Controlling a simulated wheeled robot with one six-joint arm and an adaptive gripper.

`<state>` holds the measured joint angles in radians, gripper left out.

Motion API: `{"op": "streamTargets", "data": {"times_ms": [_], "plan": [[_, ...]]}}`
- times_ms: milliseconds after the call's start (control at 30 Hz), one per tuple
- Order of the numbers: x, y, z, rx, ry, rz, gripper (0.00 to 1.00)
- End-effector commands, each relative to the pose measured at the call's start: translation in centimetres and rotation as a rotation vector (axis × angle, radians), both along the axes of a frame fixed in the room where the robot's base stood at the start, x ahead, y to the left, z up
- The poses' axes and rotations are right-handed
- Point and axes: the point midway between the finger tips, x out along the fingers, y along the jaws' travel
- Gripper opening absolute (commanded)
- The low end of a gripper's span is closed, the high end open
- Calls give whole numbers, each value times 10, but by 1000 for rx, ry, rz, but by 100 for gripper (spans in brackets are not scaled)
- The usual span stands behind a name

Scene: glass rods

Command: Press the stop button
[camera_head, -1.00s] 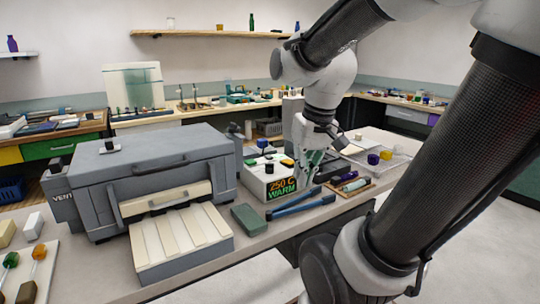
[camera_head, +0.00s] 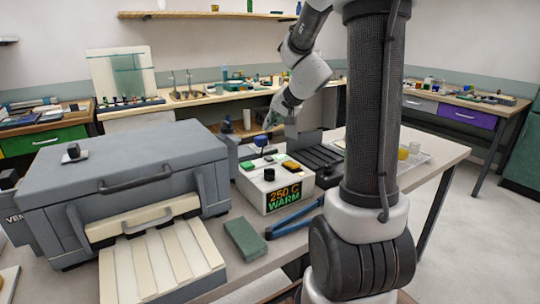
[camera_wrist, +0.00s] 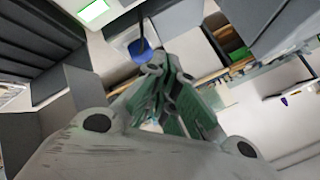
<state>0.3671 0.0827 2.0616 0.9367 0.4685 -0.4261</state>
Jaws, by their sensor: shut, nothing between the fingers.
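A white control box (camera_head: 258,195) stands on the bench, with a lit display (camera_head: 285,197) reading "250 C WARM". No label shows which one is stop. My gripper (camera_head: 269,121) is shut and empty, pointing down just above the blue button at the back of the box. In the wrist view the blue button (camera_wrist: 143,52) is close to the fingertips, and the green button (camera_wrist: 93,11) glows farther off. I cannot tell whether the fingers touch the blue button.
A grey oven-like machine (camera_head: 130,165) with a ribbed tray fills the left. A green block (camera_head: 245,238) and blue-handled tongs (camera_head: 295,217) lie in front of the box. A dark ribbed block (camera_head: 318,158) stands to its right, near the fingers.

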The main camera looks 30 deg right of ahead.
Motion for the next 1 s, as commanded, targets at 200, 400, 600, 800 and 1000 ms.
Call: {"op": "streamTargets", "data": {"times_ms": [200,400,600,800,1000], "plan": [[4,-5,3,-50,-27,8,0],[4,-5,2,-49,-25,9,0],[4,-5,-6,-47,-23,9,0],[3,-6,-32,-47,-21,7,0],[3,-6,-60,-47,-22,7,0]]}}
